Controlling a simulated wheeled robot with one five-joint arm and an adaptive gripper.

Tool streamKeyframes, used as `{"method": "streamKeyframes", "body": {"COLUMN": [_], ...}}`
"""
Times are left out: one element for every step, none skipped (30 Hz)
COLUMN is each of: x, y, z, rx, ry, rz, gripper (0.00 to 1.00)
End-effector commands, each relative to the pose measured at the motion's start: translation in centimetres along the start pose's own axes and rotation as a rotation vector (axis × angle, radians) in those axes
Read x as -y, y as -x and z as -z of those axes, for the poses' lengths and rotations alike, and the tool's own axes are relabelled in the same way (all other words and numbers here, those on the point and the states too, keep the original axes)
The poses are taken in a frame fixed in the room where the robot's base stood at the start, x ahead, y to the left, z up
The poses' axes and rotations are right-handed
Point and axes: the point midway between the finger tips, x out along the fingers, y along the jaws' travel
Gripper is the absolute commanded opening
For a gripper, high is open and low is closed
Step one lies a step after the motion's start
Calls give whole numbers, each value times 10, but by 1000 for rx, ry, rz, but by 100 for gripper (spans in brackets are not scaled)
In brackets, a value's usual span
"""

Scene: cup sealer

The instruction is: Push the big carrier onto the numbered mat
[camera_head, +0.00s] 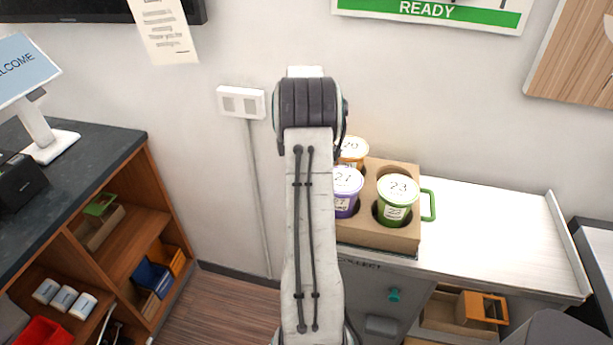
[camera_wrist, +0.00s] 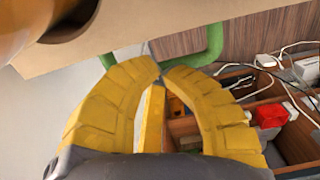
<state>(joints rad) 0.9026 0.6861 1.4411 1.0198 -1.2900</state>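The big carrier (camera_head: 378,234) is a brown cardboard box on the white counter. It holds cups marked 20 (camera_head: 352,148), 21 (camera_head: 346,180) and 23 (camera_head: 397,190); one visible hole is empty. A green handle (camera_head: 430,205) stands out on its right side. My arm hides its left part. In the wrist view, a green handle (camera_wrist: 212,45) runs below the carrier's cardboard side (camera_wrist: 170,40). My gripper (camera_wrist: 163,67) has its yellow fingertips nearly together, right at this handle; contact is unclear. I cannot make out the numbered mat.
The white counter (camera_head: 495,228) is clear right of the carrier, up to a raised right edge (camera_head: 570,240). A wall is behind it. A dark-topped wooden shelf unit (camera_head: 130,240) stands at the left, across a floor gap. A red object (camera_wrist: 270,115) lies in the shelving.

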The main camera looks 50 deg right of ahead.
Motion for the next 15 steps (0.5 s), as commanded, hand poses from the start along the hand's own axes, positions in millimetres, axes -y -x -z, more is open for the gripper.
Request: {"method": "streamKeyframes", "body": {"x": [1, 1, 0, 0, 1, 1, 2, 3, 3, 3, 3, 3, 3, 3, 3], "y": [5, 7, 8, 7, 7, 6, 6, 5, 5, 5, 5, 5, 5, 5, 5], "z": [2, 1, 1, 1, 1, 2, 3, 4, 8, 11, 15, 21, 26, 31, 38], "rx": [1, 0, 0, 0, 0, 0, 0, 0, 0, 0, -1, -1, 0, 0, -1], "ry": [3, 3, 2, 2, 2, 2, 3, 4, 5, 6, 6, 7, 6, 7, 8], "rz": [2, 1, 1, 0, 0, 0, 0, 0, -1, -2, -2, -3, -2, -2, -4], "gripper": [0, 0, 0, 0, 0, 0, 0, 0, 0, 0, 0, 0, 0, 0, 0]}}
